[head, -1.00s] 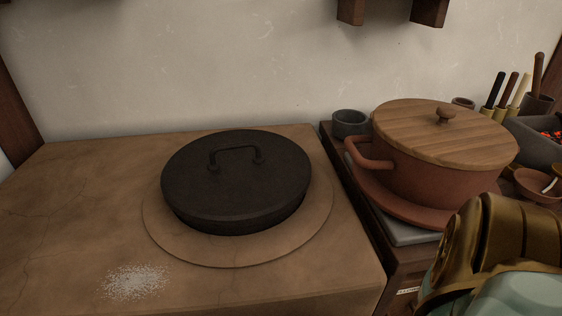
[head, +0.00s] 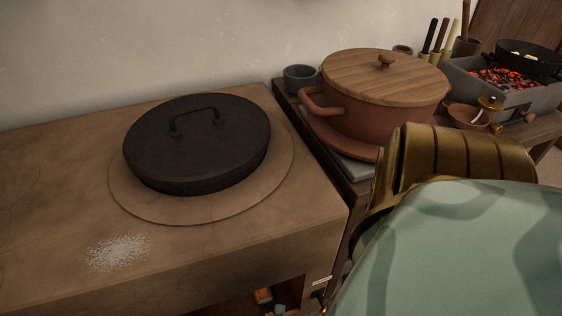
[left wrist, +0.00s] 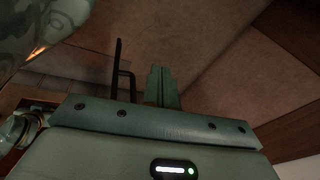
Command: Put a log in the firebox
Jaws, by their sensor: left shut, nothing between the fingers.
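No log can be made out in either view. In the head view, a dark opening (head: 290,292) shows low in the clay stove's front, with a small orange-brown thing (head: 263,296) at it; I cannot tell what it is. My left gripper (left wrist: 163,86) shows in the left wrist view, its green fingers shut and empty. A thin black upright plate (left wrist: 117,68) with a bracket-like handle stands just left of the fingers, apart from them in the picture. My right gripper is not in view.
The clay stove (head: 60,200) carries a black lidded pan (head: 200,145). A terracotta pot (head: 375,120) with a wooden lid stands to its right. Beyond are a grey brazier (head: 520,98) with glowing coals and a small bowl (head: 468,115). My green-and-brass arm covers the lower right.

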